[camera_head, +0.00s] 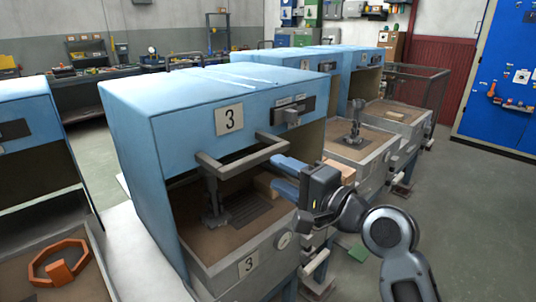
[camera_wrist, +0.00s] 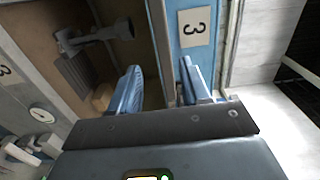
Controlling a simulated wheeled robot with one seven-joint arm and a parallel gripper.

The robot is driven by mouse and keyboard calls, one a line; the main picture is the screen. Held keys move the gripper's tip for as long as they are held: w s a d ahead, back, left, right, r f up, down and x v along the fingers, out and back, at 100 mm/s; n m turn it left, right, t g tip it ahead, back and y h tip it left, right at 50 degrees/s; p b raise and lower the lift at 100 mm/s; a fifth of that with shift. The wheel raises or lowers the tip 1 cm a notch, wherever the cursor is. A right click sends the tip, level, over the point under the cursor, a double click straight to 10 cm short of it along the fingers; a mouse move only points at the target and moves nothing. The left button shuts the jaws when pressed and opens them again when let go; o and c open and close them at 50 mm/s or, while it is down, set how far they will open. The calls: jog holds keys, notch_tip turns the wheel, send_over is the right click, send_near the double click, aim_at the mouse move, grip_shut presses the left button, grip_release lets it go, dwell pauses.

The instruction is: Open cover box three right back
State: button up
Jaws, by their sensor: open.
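Box three (camera_head: 200,110) has a light blue cover with a plate marked 3 (camera_head: 229,119). A grey bar handle (camera_head: 240,160) sticks out from the cover's front. The space below the cover's front is open and shows a brown bed with a dark metal fixture (camera_head: 213,205). My gripper (camera_head: 287,178) is open, with blue fingers by the handle's right end. In the wrist view, the fingers (camera_wrist: 160,85) stand apart, with a grey bar or edge (camera_wrist: 158,40) running between them in the picture. Whether they touch it I cannot tell. The number plate (camera_wrist: 194,27) also shows there.
The lower tray (camera_head: 248,264) of box three carries a second 3 plate and a round gauge. Another blue box (camera_head: 25,130) stands at left, with an orange ring (camera_head: 58,262) in its tray. More boxes stand behind at right. Grey floor (camera_head: 470,220) lies free at right.

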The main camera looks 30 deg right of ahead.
aim_at(261, 160)
jog(key=shift+w+r, duration=0.3)
jog(key=shift+w, duration=0.3)
jog(key=p+x, duration=0.1)
jog(key=x, duration=0.5)
jog(key=shift+w+a, duration=0.1)
jog(key=shift+w, duration=0.3)
jog(key=shift+f, duration=0.1)
grip_shut()
